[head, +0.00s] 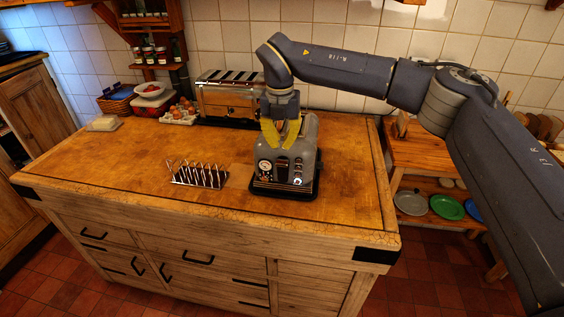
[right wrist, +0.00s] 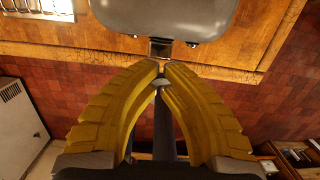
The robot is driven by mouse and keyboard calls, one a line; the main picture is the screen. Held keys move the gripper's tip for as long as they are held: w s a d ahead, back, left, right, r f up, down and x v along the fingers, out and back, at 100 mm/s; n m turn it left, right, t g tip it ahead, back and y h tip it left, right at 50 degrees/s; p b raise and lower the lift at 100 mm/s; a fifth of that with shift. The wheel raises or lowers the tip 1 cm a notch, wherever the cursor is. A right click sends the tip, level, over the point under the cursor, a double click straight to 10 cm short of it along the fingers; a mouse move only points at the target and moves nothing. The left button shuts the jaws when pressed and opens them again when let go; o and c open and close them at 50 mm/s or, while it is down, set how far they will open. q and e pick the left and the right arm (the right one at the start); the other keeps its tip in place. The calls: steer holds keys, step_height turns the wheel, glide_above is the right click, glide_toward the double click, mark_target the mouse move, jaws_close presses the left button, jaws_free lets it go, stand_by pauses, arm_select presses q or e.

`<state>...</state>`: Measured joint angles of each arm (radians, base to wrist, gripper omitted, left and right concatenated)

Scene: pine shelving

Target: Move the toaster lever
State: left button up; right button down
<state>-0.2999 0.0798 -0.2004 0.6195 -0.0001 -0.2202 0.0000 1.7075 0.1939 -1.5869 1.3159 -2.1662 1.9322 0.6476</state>
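The grey rounded toaster (head: 306,150) stands on a dark base on the wooden island, with a round gauge and knobs on its front. In the right wrist view its grey body (right wrist: 165,15) fills the top middle. A small dark lever-like piece (right wrist: 160,48) juts from its edge there. My right gripper (head: 281,137) has yellow fingers and hangs over the toaster. In the right wrist view the fingertips (right wrist: 159,68) nearly meet, just below the dark piece in the picture. I see nothing clearly held; contact with the piece cannot be told. My left gripper is not in view.
A wire toast rack (head: 198,178) stands left of the toaster. A larger slotted metal appliance (head: 228,100) stands behind, beside eggs (head: 180,112). The island's left front top is clear.

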mark_target(282, 163)
steer(key=shift+w+f, duration=0.15)
steer(key=shift+f, duration=1.3)
steer(key=shift+w+f, duration=0.1)
steer(key=shift+f, duration=1.35)
step_height(282, 163, down, 6)
steer(key=s, duration=0.3)
steer(key=shift+a+f, duration=0.2)
step_height(282, 163, up, 12)
steer(key=s, duration=0.1)
steer(key=shift+a, duration=0.1)
